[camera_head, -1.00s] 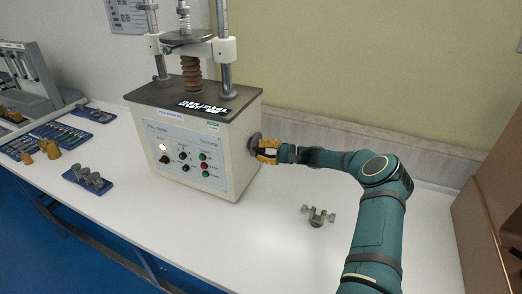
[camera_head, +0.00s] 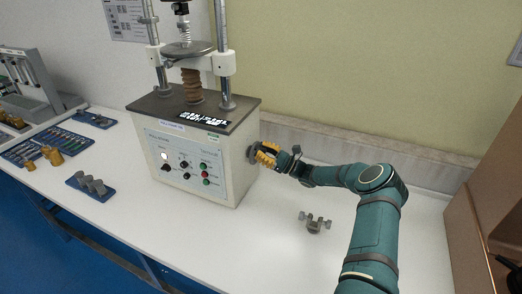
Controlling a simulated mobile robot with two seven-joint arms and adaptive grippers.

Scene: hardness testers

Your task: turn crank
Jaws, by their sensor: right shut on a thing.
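The hardness tester (camera_head: 188,135) is a white box with a dark top, a front panel of knobs and buttons, and two upright columns. The crank (camera_head: 252,154) is on its right side wall and is mostly hidden by my right gripper. My right gripper (camera_head: 264,155), with yellow fingers, is at the crank and shut on it. It looks tilted, with the wrist lower right of the fingers. My left gripper is not in view.
A small grey metal part (camera_head: 314,223) lies on the white table (camera_head: 215,245) below my right arm. Blue trays with weights (camera_head: 90,187) and tools lie to the left. A brown cabinet (camera_head: 480,225) stands at the right edge. The table's front middle is clear.

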